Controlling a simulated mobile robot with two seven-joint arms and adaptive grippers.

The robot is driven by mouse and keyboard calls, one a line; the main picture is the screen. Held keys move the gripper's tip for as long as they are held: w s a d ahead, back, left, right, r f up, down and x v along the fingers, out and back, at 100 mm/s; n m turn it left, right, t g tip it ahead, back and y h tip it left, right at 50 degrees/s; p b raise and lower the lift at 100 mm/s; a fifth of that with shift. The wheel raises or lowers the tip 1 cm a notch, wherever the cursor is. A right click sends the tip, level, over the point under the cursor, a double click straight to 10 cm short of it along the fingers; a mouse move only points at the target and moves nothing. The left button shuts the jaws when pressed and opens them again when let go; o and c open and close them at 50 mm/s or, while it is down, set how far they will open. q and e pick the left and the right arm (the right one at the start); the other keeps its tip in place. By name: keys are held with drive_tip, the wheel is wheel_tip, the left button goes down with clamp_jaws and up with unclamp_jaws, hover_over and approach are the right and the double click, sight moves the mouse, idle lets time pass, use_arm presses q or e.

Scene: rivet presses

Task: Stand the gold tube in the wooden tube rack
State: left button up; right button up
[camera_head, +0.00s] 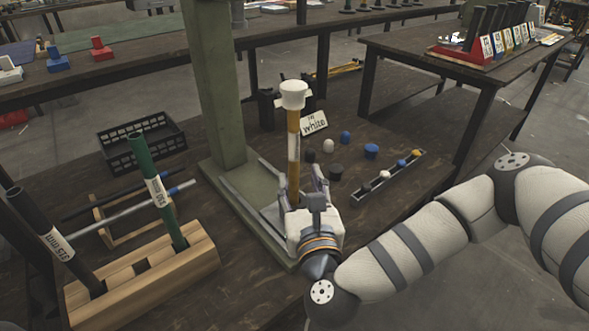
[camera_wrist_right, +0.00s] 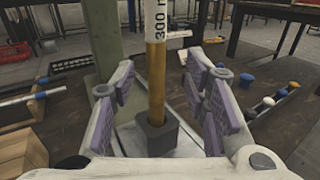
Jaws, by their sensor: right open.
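The gold tube (camera_head: 293,178) stands upright in the rivet press, with a white cap on top and a white label. In the right wrist view the gold tube (camera_wrist_right: 156,88) rises from a dark square socket (camera_wrist_right: 157,136). My right gripper (camera_head: 294,190) is at the tube's lower part, its purple-padded fingers (camera_wrist_right: 160,100) spread on both sides of it with visible gaps. The wooden tube rack (camera_head: 198,262) is at the lower left. My left gripper is out of view.
The press's green column (camera_head: 213,80) stands left of the gold tube, between tube and crate. A black crate (camera_head: 142,140) and a small wooden stand with rods (camera_head: 100,225) lie behind the rack. Loose caps (camera_head: 371,151) and a cap tray (camera_head: 418,160) are right.

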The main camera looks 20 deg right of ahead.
sight(295, 170)
drive_tip(key=w, duration=0.5)
drive_tip(key=shift+w+d, duration=0.15)
drive_tip(key=shift+d, duration=0.1)
clamp_jaws()
drive_tip(key=shift+r, duration=0.1)
